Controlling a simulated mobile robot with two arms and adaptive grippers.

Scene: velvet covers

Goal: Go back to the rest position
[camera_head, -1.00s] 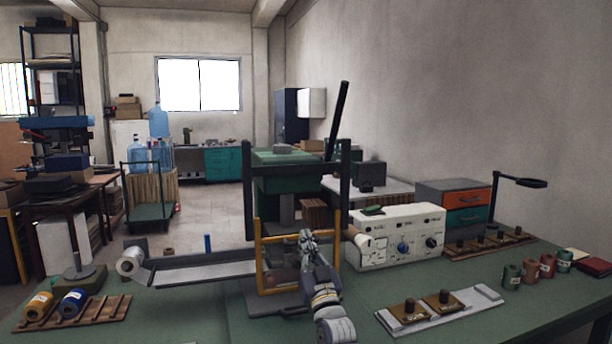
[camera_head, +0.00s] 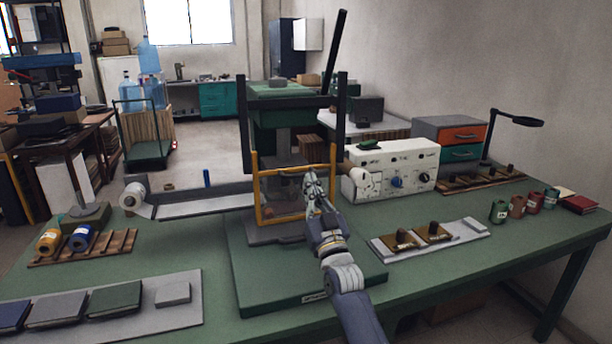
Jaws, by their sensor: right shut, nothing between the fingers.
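My right gripper (camera_head: 312,188) is shut and empty. It is in front of the yellow guard frame (camera_head: 258,205) of the green press (camera_head: 285,110), near the frame's right side; I cannot tell whether it touches. My right arm reaches up to it from the bottom of the view. My left gripper is not in view.
The green table (camera_head: 420,270) has bare room at front right. A grey board (camera_head: 190,318) with several dark covers lies at front left. A white control box (camera_head: 410,165) stands right of the press. A plate with two brown stamps (camera_head: 400,240) lies right of my arm.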

